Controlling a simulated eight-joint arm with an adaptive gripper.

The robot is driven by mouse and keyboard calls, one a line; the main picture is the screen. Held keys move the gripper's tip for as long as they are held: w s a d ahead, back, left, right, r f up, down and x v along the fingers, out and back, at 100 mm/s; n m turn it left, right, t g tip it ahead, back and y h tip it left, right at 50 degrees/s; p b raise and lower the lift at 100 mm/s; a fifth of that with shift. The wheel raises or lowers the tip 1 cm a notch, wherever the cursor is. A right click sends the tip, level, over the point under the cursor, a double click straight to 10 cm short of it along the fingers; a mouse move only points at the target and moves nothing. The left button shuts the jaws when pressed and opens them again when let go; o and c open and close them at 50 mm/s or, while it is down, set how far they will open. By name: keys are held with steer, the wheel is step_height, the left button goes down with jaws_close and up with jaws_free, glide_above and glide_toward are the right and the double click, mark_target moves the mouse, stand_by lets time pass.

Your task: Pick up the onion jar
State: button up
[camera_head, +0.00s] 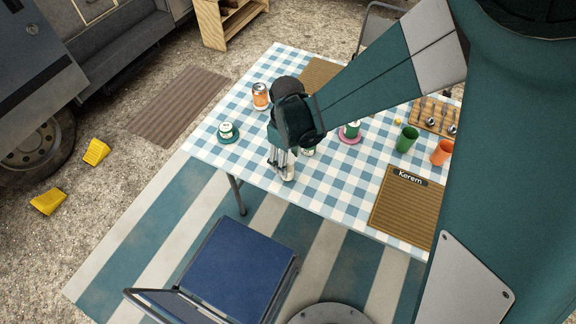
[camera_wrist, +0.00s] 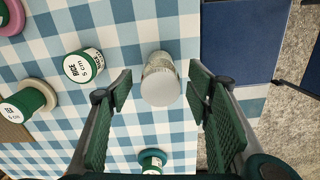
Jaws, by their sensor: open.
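A clear jar with a whitish lid (camera_wrist: 160,86) stands on the checked tablecloth in the wrist view. Its label cannot be read, so I cannot tell for certain that it is the onion jar. It also shows in the head view (camera_head: 288,173), partly hidden by my fingers. My gripper (camera_head: 281,163) is open and points down over this jar. In the wrist view the jar appears between the two green fingers, with a gap on both sides. A green and white tin labelled RICE (camera_wrist: 84,65) stands to the left of the jar there.
A green tin (camera_wrist: 27,102) stands on a cream coaster. Another tin sits on a teal coaster (camera_head: 228,139), another on a pink coaster (camera_head: 350,138). A blue chair (camera_head: 238,268) stands in front.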

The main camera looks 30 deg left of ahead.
steer(key=shift+f+b, duration=0.75)
steer(key=shift+f, duration=1.85)
steer(key=shift+d, duration=0.1)
steer(key=c, duration=1)
steer(key=shift+r, duration=0.15)
steer(key=shift+c, duration=0.2)
steer(key=shift+r+p, duration=1.15)
steer(key=shift+r, duration=3.7)
